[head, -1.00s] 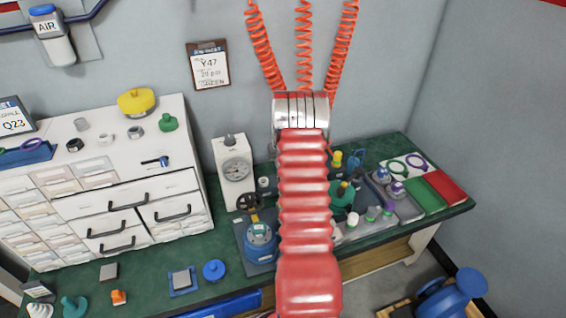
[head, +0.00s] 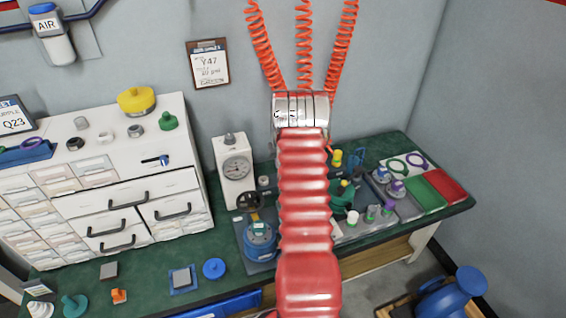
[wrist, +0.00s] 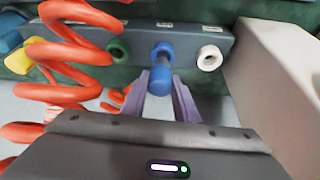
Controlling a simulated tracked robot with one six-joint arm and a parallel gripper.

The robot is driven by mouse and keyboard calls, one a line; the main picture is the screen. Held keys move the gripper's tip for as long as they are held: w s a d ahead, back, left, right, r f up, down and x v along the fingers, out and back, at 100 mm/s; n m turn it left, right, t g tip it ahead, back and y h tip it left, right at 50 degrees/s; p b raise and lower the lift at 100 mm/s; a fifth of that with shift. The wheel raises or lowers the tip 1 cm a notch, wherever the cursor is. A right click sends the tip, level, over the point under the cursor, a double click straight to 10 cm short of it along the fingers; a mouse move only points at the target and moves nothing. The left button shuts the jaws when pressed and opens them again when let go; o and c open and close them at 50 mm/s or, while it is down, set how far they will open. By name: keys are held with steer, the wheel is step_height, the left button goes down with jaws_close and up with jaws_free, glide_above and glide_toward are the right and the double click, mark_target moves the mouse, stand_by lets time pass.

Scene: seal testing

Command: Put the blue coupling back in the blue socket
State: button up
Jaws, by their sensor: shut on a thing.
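In the wrist view my gripper (wrist: 161,85) has its two purple fingers closed around the blue coupling (wrist: 160,82). The coupling is a short blue cylinder pointing away from me at a grey bar. The blue socket (wrist: 162,49) is a blue ring on the bar's face, directly in line with the coupling. The coupling overlaps the lower part of the socket in the picture; I cannot tell whether it is seated or just in front. In the head view my red arm hides the gripper, coupling and socket.
On the grey bar, a green socket (wrist: 118,50) sits left of the blue one and a white socket (wrist: 209,58) right. Orange coiled hose (wrist: 65,50) fills the left of the wrist view. A pale box (wrist: 280,65) stands close on the right.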

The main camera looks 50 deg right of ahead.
steer(key=shift+f, duration=1.2)
stand_by(0.5)
steer(key=o, duration=1.2)
steer(key=shift+r, duration=0.15)
steer(key=v, duration=1.3)
steer(key=shift+s+a+r, duration=0.1)
steer(key=shift+r, duration=0.05)
